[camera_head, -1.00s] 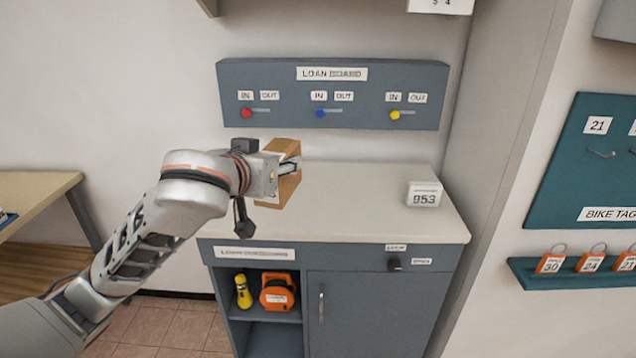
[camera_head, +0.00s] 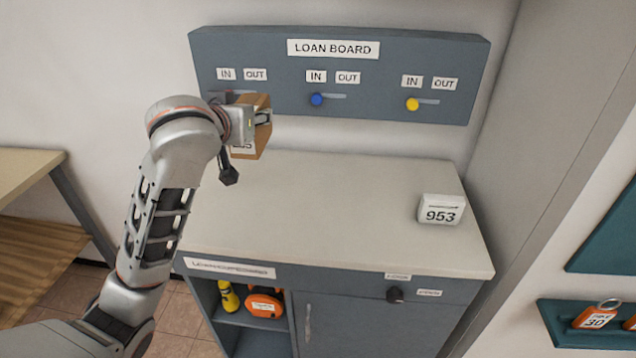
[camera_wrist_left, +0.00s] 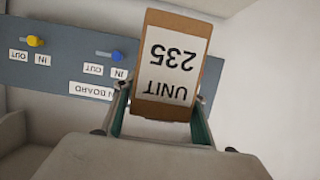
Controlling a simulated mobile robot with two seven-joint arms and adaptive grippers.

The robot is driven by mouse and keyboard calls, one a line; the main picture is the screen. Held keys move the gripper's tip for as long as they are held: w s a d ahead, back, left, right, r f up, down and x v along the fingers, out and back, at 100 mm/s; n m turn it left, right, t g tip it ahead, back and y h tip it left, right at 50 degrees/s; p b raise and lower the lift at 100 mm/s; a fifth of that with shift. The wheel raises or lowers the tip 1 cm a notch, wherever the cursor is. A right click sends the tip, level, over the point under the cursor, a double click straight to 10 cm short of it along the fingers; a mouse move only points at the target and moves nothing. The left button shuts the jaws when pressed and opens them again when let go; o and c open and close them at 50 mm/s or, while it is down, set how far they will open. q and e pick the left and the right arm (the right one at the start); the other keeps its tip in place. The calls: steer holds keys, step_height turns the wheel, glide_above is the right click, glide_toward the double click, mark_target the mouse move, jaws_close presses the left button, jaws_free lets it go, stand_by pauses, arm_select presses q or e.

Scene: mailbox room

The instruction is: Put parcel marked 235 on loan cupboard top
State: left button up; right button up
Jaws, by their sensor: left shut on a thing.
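The brown parcel (camera_head: 262,133) is in my left gripper (camera_head: 262,118), above the back left of the loan cupboard top, in front of the loan board. In the left wrist view the parcel (camera_wrist_left: 172,62) shows a white label reading "UNIT 235", upside down, between the two fingers of the gripper (camera_wrist_left: 160,115). My left gripper is shut on it. The pale loan cupboard top (camera_head: 330,205) is mostly bare below it. I cannot tell the exact height of the parcel above the top. My right gripper is not in view.
A white block marked 953 (camera_head: 440,209) stands at the right of the cupboard top. The loan board (camera_head: 340,75) with sliders is on the wall behind. A yellow torch (camera_head: 229,297) and an orange case (camera_head: 265,303) sit in the open shelf below. A wooden table (camera_head: 25,172) stands at left.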

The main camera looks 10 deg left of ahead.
arm_select(q)
steer(key=shift+w+d+r, duration=0.1)
steer(key=shift+w+d, duration=0.05)
steer(key=shift+w, duration=0.6)
step_height(320, 180, down, 8)
steer(key=shift+r+b, duration=0.2)
steer(key=shift+b, duration=0.6)
steer(key=shift+f+b, duration=1.15)
steer(key=shift+f, duration=5.05)
steer(key=shift+r, duration=0.1)
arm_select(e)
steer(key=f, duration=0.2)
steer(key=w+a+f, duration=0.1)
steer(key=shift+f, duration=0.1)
